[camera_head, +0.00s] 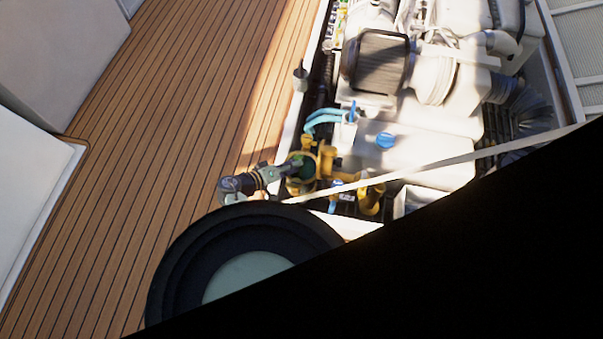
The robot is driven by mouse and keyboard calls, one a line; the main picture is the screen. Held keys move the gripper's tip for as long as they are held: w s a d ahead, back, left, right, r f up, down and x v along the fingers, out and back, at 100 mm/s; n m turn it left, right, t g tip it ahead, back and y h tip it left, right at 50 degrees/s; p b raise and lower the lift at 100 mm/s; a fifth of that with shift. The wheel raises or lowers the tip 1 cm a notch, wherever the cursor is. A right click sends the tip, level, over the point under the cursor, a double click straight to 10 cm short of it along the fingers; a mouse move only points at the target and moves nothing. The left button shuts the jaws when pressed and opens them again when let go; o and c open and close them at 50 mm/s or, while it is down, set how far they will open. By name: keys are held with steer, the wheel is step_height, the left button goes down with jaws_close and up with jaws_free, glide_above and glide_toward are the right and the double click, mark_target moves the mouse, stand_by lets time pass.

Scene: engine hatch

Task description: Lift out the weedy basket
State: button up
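A brass-yellow strainer housing (318,165) stands in the open engine hatch. Its round mouth shows dark green inside, which may be the weedy basket (304,176); it is small and partly covered, so I cannot make out its rim or handle. My gripper (293,166) reaches in from the left, low over the deck edge, with its tip at the housing's mouth. I cannot tell whether it touches the basket. Its fingers are too small and dark to show whether they are open or shut on something.
A large black round tub-like thing (185,265) with a pale disc inside is in front. A white engine (430,150) with hoses fills the hatch to the right. A pale strap (450,162) crosses it. Planked deck (170,130) to the left is clear. Black covers the lower right.

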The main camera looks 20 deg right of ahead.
steer(key=shift+x, duration=0.95)
jaws_close()
